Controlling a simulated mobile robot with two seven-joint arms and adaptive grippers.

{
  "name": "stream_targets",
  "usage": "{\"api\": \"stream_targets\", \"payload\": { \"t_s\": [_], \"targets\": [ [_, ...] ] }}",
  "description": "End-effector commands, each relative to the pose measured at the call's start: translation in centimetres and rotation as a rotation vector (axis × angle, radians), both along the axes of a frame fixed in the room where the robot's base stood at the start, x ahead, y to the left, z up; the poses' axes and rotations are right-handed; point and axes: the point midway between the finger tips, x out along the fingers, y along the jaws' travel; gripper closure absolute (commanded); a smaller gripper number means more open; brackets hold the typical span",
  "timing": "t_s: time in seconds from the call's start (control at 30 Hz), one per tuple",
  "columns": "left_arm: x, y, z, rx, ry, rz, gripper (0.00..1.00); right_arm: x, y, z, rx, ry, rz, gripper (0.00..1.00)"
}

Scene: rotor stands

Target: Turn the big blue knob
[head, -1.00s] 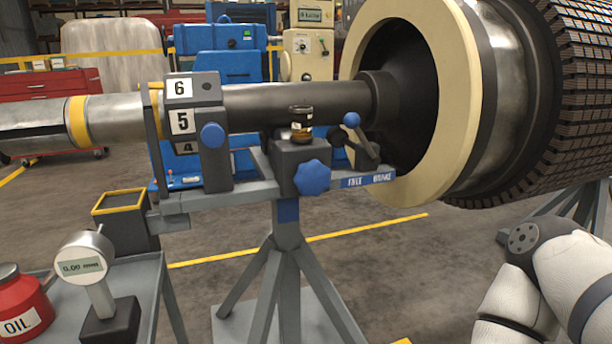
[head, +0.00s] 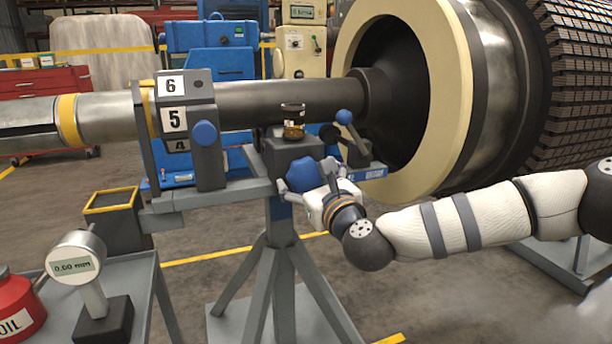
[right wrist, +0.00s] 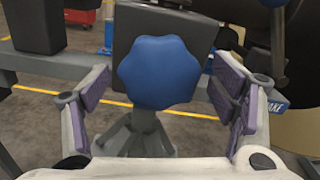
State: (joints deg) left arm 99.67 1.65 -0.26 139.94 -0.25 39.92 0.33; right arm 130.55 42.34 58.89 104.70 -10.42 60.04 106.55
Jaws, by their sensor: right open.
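The big blue knob (head: 305,173) is a lobed knob on the front of a dark block (head: 288,150) on the rotor stand. In the right wrist view the knob (right wrist: 158,72) faces me, with the open fingers of my right gripper (right wrist: 163,100) on either side and visible gaps between. In the head view my right gripper (head: 301,190) is right in front of the knob and partly covers it. A smaller blue knob (head: 205,133) sits on the numbered block to the left. My left gripper is not in view.
A blue-tipped lever (head: 345,118) stands just right of the knob, above a blue label plate. A small amber jar (head: 293,122) sits on top of the block. A cart with a dial gauge (head: 75,265) and a red oil can (head: 15,306) is at lower left.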

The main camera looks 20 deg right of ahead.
Motion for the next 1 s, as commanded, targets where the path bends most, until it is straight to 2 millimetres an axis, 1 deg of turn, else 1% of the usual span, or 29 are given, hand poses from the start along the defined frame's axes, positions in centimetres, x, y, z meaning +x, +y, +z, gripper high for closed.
{"api": "stream_targets", "payload": {
  "t_s": [0.03, 0.13, 0.37, 0.4, 0.57, 0.6, 0.87, 1.0],
  "targets": [
    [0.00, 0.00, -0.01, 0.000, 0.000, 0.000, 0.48, 0.64, 0.06, -0.04, -0.001, 0.000, 0.000, 0.21],
    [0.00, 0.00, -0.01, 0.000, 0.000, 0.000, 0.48, 1.41, 0.08, -0.03, -0.001, 0.001, 0.000, 0.21],
    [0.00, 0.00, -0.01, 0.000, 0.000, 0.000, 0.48, 1.58, 0.12, -0.07, -0.001, 0.002, 0.002, 0.21],
    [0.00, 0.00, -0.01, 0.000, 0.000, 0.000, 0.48, 1.58, 0.11, -0.07, -0.001, 0.002, 0.002, 0.23],
    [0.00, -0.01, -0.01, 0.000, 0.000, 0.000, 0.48, 1.56, 0.11, -0.08, -0.002, 0.002, 0.002, 0.60],
    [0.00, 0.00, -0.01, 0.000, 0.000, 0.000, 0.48, 1.56, 0.10, -0.08, -0.002, 0.002, 0.002, 0.69],
    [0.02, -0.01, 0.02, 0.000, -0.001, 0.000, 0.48, 1.55, 0.10, -0.06, -0.013, 0.001, 0.002, 0.69],
    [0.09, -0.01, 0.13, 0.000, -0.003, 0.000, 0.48, 1.54, 0.11, -0.03, -0.058, -0.001, 0.002, 0.69]
  ]
}}
